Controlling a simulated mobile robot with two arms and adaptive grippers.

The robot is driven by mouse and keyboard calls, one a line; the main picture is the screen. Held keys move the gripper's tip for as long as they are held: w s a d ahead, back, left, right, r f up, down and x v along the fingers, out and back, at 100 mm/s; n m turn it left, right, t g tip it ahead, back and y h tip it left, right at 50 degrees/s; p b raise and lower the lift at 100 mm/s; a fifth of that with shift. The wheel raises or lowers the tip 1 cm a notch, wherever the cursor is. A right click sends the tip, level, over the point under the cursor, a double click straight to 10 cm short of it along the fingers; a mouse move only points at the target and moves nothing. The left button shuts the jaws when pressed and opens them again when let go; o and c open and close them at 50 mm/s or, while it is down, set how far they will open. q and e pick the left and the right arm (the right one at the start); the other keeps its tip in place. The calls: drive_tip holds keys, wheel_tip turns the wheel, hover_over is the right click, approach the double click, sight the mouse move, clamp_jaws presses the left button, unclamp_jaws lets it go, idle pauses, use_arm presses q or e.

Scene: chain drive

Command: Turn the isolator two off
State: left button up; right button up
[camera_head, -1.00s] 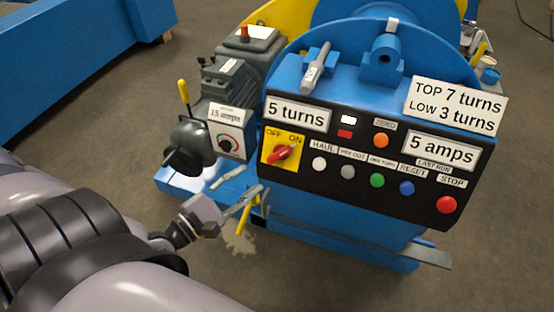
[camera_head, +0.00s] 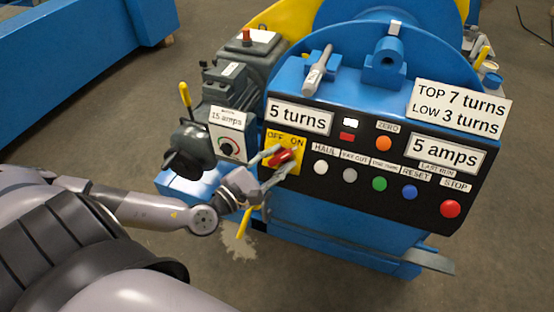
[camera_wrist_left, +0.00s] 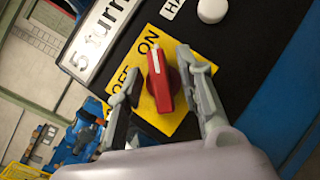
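The isolator is a red rotary knob (camera_head: 284,157) on a yellow plate (camera_head: 294,138) marked OFF and ON, on the black panel. In the left wrist view, the knob (camera_wrist_left: 160,82) has a white pointer mark toward ON. My left gripper (camera_head: 275,163) is at the knob, open. In the left wrist view, the fingers of my left gripper (camera_wrist_left: 160,66) stand on either side of the knob, with gaps visible between them and it. The plate is partly hidden by the fingers. My right gripper is not in view.
Several push buttons, including a white one (camera_head: 321,167) and a red STOP button (camera_head: 450,209), sit right of the isolator. A grey motor unit with a "15 amps" dial box (camera_head: 228,133) stands just left. A yellow-handled lever (camera_head: 185,95) rises there. Open floor lies in front.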

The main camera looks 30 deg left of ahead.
use_arm(q)
clamp_jaws()
